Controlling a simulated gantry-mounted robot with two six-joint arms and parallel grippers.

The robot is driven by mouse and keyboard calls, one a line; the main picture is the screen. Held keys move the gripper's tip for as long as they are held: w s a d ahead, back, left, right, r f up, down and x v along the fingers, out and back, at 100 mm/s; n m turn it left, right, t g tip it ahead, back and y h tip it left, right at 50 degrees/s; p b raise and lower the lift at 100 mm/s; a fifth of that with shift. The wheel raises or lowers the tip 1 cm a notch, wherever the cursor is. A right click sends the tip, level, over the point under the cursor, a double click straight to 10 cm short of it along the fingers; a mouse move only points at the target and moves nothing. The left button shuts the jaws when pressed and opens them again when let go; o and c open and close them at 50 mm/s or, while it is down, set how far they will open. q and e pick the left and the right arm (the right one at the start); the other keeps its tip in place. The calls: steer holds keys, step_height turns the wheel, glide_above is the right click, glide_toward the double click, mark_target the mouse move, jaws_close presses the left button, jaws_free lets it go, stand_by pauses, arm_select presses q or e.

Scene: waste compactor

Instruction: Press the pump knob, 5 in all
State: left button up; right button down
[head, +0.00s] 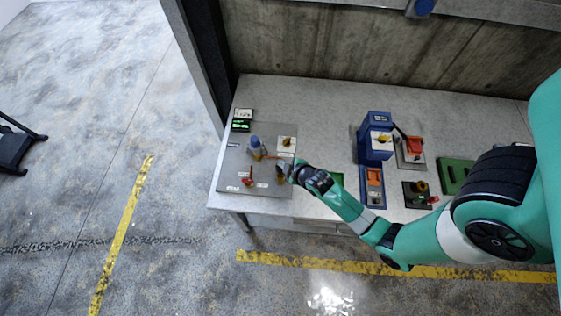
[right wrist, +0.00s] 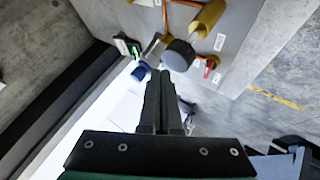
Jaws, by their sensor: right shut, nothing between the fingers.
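The grey panel (head: 230,165) lies at the left end of the bench. On it stands a brass-coloured body (head: 281,173), and a dark round knob (right wrist: 178,55) tops such a body (right wrist: 209,18) in the right wrist view; I take this as the pump knob. My right gripper (right wrist: 160,76) is shut and empty, its fingertips just below and left of the knob in that view. I cannot tell whether they touch it. In the head view the right gripper (head: 291,172) is at the panel's right side, partly hiding the pump. My left gripper is not in view.
A blue-topped fitting (head: 255,143), a red valve handle (head: 248,179) and a small green-lit display (head: 241,125) are close by on the left. A blue unit (head: 376,140) stands right of the panel. The wall (head: 330,50) bounds the back.

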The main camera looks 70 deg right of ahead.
steer(key=shift+f, duration=0.1)
steer(key=shift+f, duration=0.35)
steer(key=shift+f+b, duration=1.7)
steer(key=shift+f, duration=0.3)
stand_by(1.4)
steer(key=shift+r, duration=0.1)
steer(key=shift+r+p, duration=2.3)
steer(key=shift+p, duration=0.1)
step_height(320, 180, up, 5)
steer(key=p, duration=0.5)
steer(key=shift+r, duration=0.1)
